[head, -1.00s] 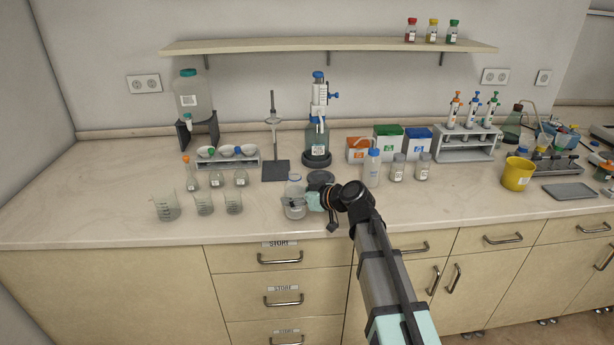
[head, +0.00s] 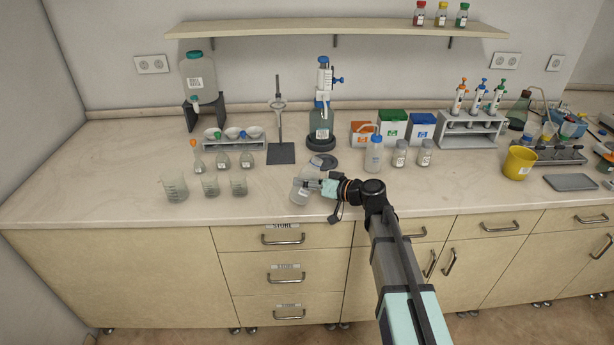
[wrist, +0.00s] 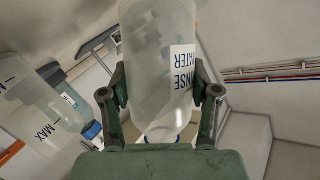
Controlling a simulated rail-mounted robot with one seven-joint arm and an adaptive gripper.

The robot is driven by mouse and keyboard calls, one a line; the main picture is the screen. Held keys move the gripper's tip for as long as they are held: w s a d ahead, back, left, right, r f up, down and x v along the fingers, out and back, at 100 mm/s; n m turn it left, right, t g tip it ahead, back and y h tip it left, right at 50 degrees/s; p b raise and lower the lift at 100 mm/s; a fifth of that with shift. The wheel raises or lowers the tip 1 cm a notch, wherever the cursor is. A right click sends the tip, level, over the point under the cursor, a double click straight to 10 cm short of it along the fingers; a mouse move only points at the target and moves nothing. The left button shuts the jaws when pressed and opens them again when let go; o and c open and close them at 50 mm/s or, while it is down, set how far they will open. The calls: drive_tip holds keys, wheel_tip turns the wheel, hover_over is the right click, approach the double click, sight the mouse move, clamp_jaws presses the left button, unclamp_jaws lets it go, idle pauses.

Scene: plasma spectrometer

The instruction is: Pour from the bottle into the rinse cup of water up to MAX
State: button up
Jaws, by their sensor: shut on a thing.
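My gripper (head: 314,186) is shut on a clear bottle (head: 300,191) low over the front of the counter. In the wrist view the bottle (wrist: 155,65) fills the middle between the fingers. Its RINSE WATER label reads upside down and its neck points to the bottom of the picture. In the head view it looks tilted, its neck not clear. A pale vessel marked MAX (wrist: 22,110), apparently the rinse cup, is at the left of the wrist view, apart from the bottle. I cannot make out this cup clearly in the head view, nor its water level.
Beakers (head: 174,188) and flasks stand left of the gripper. A blue-capped wash bottle (head: 374,155) and small jars (head: 400,155) stand to the right. A dark round plate (head: 328,161) and a dispenser bottle (head: 321,120) are behind. The front left counter is clear.

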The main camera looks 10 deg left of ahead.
drive_tip(key=shift+d+f+m+y+b, duration=0.15)
drive_tip(key=shift+m+y+b, duration=0.15)
drive_tip(key=shift+m+b, duration=0.15)
drive_tip(key=shift+w+m+b, duration=0.1)
drive_tip(key=shift+m+b, duration=0.15)
drive_tip(key=shift+b, duration=0.3)
drive_tip(key=shift+w+d+r+m+y+b, duration=0.1)
drive_tip(key=shift+m+y+b, duration=0.3)
drive_tip(key=shift+m+b, duration=0.15)
drive_tip(key=shift+w+d+r+m+y+b, duration=0.1)
drive_tip(key=shift+m+y+b, duration=0.3)
drive_tip(key=shift+m+b, duration=0.15)
drive_tip(key=shift+w+d+r+m+t+y+b, duration=0.1)
drive_tip(key=shift+r+m+t+y+b, duration=0.15)
drive_tip(key=shift+m, duration=0.3)
drive_tip(key=shift+w+d+r+m+t+y+b, duration=0.1)
drive_tip(key=shift+r+m+y+b, duration=0.15)
drive_tip(key=shift+m, duration=0.3)
drive_tip(key=shift+f+b, duration=0.2)
drive_tip(key=shift+b, duration=0.2)
drive_tip(key=m+b, duration=0.1)
drive_tip(key=b, duration=0.2)
drive_tip(key=shift+s+r, duration=0.1)
drive_tip(key=shift+r, duration=0.3)
drive_tip(key=shift+r+m+y+b, duration=0.4)
drive_tip(key=shift+b, duration=0.1)
